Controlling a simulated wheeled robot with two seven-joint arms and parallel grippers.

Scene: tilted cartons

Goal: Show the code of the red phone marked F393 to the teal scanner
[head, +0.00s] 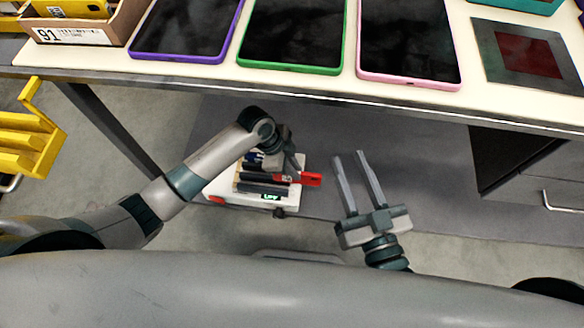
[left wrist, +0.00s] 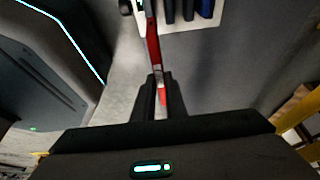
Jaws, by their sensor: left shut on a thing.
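The red phone (head: 312,179) is gripped by my left gripper (head: 296,172), low beyond the table's front edge. In the left wrist view the red phone (left wrist: 153,45) is a narrow red strip, seen edge-on between the shut fingers (left wrist: 160,90). I cannot read the F393 marking or see its code. A teal thing (head: 520,4) is cut off at the top right of the head view; I cannot tell whether it is the scanner. My right gripper (head: 349,156) is open and empty, right of the red phone.
A white holder (head: 225,192) with several dark upright items stands beneath my left gripper. Purple, green and pink-edged tablets (head: 400,77) lie on the table. A grey plate with a dark red square (head: 529,52) is at right. A carton (head: 75,52) is at left.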

